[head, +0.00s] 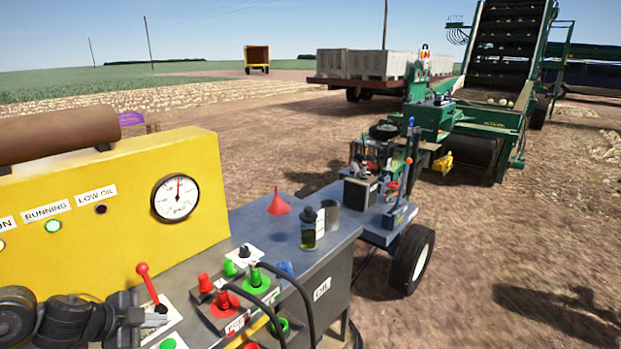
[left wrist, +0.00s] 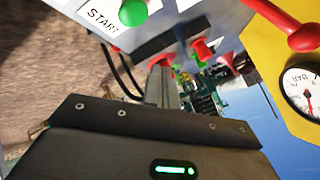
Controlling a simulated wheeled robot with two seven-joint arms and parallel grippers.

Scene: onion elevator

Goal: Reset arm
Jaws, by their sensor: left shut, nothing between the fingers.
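My left gripper (head: 156,319) is in the lower left of the head view, at the front of the control panel, just below the red-knobbed lever (head: 147,282). Its fingers are shut with nothing between them. In the left wrist view the closed fingers (left wrist: 160,84) point toward the panel's red knobs. The green START button (left wrist: 132,12) and the red lever (left wrist: 295,30) also show there. I cannot tell whether the fingers touch the panel. My right gripper is in neither view.
A yellow gauge panel (head: 120,240) stands behind the controls. Red and green plugs with black cables (head: 298,285) crowd the grey top. A red funnel (head: 279,203), a dark bottle (head: 308,230) and a metal cup (head: 331,214) stand farther right. Open dirt lies to the right.

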